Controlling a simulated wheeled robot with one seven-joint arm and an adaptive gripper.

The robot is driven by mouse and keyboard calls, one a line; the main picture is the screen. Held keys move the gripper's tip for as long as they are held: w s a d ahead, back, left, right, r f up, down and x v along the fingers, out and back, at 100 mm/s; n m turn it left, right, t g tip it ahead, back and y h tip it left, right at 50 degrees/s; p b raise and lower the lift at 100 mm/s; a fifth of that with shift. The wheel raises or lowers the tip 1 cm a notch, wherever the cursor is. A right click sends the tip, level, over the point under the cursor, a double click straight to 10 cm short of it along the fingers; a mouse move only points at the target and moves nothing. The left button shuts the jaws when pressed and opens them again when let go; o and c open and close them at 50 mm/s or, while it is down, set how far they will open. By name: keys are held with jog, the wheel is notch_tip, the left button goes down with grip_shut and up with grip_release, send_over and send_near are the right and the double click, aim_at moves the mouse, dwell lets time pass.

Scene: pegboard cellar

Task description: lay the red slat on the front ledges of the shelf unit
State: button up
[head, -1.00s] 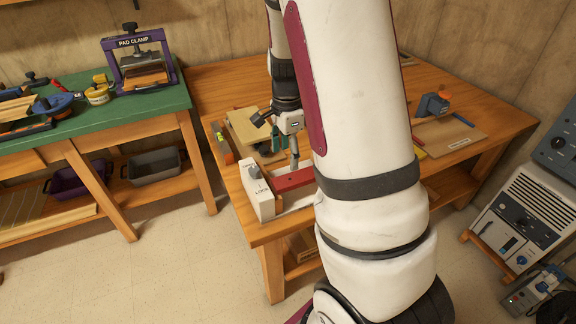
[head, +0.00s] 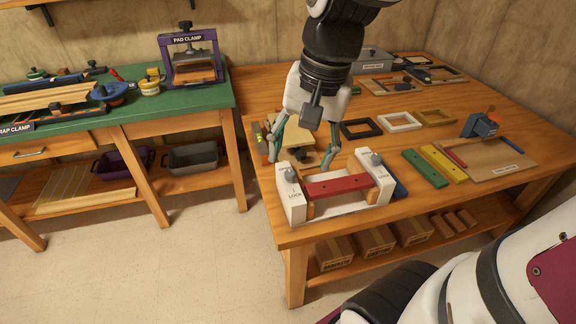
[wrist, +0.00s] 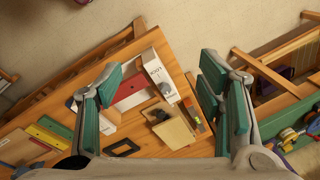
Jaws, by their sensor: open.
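The red slat (head: 338,186) lies level across the front of the shelf unit (head: 290,192), between two white uprights marked LOCK. Its ends appear to rest on the tan ledges (head: 308,207) at either side; the exact contact is too small to tell. My gripper (head: 300,160) is open and empty, above and behind the left upright, apart from the slat. In the wrist view, the slat (wrist: 130,88) shows beside the left finger, partly hidden by it, and the unit's white upright (wrist: 161,74) lies between the open fingers (wrist: 160,78).
Green (head: 425,169) and yellow (head: 444,163) slats lie right of the unit. A wooden block (head: 290,136) is behind it, below my gripper. Black, white and tan frames lie farther back.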

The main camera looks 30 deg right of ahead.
jog(key=s+a+r+n+t+h, duration=0.1)
jog(key=s+a+n, duration=0.3)
jog(key=s+n, duration=0.4)
jog(key=s, duration=0.3)
jog(key=shift+s+a+n, duration=0.2)
jog(key=shift+a+n, duration=0.15)
jog(key=shift+n, duration=0.05)
jog(key=shift+r, duration=0.1)
notch_tip(320, 180, up, 7)
jog(key=t+p, duration=0.1)
jog(key=p, duration=0.4)
jog(key=shift+t, duration=0.3)
jog(key=shift+d, duration=0.1)
